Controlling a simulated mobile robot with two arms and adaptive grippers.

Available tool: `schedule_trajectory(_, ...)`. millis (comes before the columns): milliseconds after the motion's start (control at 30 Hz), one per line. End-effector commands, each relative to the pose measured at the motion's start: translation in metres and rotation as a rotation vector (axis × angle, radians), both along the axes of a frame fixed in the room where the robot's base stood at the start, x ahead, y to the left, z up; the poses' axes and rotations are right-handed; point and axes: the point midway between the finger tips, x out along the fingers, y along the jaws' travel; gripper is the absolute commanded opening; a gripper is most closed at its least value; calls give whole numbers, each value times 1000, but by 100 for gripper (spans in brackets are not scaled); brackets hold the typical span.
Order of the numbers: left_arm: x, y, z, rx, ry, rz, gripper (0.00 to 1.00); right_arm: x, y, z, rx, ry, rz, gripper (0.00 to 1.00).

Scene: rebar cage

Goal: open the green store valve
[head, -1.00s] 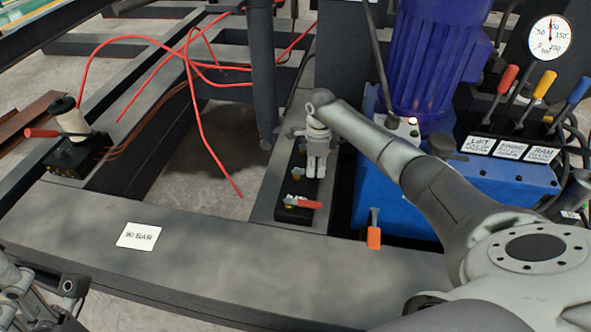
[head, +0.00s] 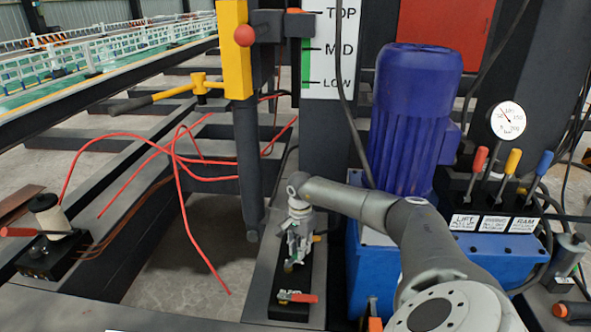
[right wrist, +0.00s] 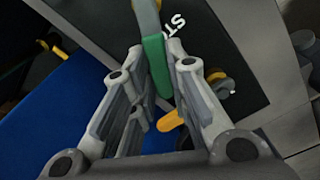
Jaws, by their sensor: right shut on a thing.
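The green valve handle (right wrist: 156,66) shows in the right wrist view, between the two fingers of my right gripper (right wrist: 154,62). White letters beginning "ST" stand on the dark plate beside it. In the head view my right gripper (head: 296,248) points down over the black valve block (head: 291,275) and is shut on the handle. The gripper hides the handle there. A red lever (head: 298,298) sits at the near end of the block. My left gripper is out of view.
A blue pump unit (head: 468,262) with a motor (head: 415,120), levers and a pressure gauge (head: 508,120) stands right of the block. A dark post (head: 248,170) stands close on the left. Red hoses (head: 180,160) and another valve block (head: 48,255) lie farther left.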

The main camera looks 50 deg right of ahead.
Motion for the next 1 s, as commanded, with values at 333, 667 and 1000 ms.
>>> schedule_trajectory(333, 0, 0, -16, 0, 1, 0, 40, 18, 3, -1, 0, -4, 307, 0)
schedule_trajectory(667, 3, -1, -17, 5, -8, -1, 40, 28, 8, 0, 0, -3, 500, 0)
schedule_trajectory(1000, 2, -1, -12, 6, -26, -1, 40, 30, 10, 0, 0, -2, 568, 0)
